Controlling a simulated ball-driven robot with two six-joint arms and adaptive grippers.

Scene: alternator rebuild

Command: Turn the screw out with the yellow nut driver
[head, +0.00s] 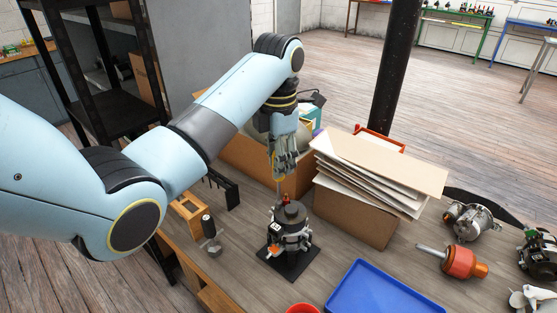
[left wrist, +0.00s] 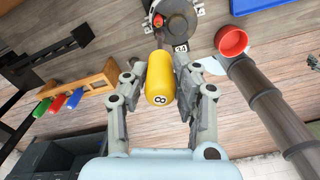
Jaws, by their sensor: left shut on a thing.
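My left gripper (head: 284,165) points down above the alternator (head: 291,232), which stands upright on a black square plate (head: 291,262). In the left wrist view, the left gripper (left wrist: 174,88) is shut on the yellow nut driver (left wrist: 160,82). Its handle end, marked 8, faces the camera, and its far end points toward the alternator (left wrist: 178,22). A small red part shows on top of the alternator, close to the driver. The screw cannot be made out, so I cannot tell whether the driver touches it.
A wooden rack (left wrist: 92,84) holds red, blue and green handled tools. A cardboard box (head: 352,212) with stacked sheets stands right of the alternator. An orange-and-copper rotor (head: 461,262) lies farther right.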

